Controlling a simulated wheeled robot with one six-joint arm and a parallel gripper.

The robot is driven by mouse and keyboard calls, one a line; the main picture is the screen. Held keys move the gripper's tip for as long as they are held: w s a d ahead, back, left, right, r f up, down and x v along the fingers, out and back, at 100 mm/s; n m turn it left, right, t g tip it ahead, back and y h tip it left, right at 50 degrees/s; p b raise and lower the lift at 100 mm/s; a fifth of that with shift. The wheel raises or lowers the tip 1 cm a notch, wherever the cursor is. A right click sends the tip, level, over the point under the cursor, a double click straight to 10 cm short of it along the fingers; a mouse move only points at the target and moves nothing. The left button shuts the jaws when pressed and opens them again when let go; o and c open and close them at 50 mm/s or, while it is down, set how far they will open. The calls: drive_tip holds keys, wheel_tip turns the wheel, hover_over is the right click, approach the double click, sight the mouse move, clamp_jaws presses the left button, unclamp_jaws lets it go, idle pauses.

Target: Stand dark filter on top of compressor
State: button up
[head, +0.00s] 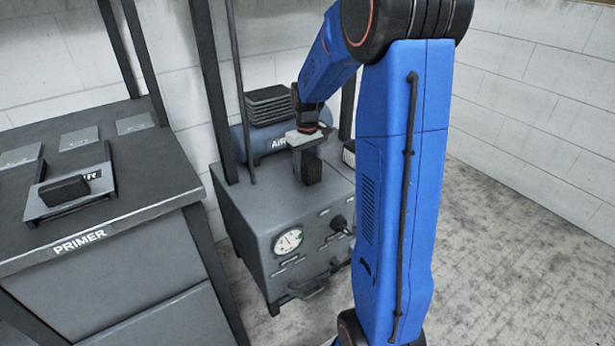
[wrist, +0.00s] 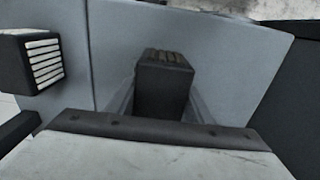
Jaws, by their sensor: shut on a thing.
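The compressor (head: 258,212) is a grey box with a round gauge on its front and a blue tank at its back. My gripper (head: 308,164) points down over its top and is shut on the dark filter (head: 311,172), a small dark block. In the wrist view the dark filter (wrist: 163,85) is upright between my gripper's fingers (wrist: 160,100), with ridges on its top end. The grey compressor top (wrist: 230,60) lies behind it. I cannot tell whether the filter's lower end touches the compressor top.
A grey bench (head: 150,180) labelled PRIMER stands at the left with a tray (head: 70,207) holding a dark block (head: 63,190). A dark stack (head: 268,104) sits behind the compressor, above the tank. Dark posts (head: 209,80) rise at the compressor's left. Floor (head: 520,230) at right is clear.

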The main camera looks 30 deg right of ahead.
drive_tip(key=shift+f, duration=1.7)
drive_tip(key=shift+f, duration=0.15)
drive_tip(key=o, duration=1.1)
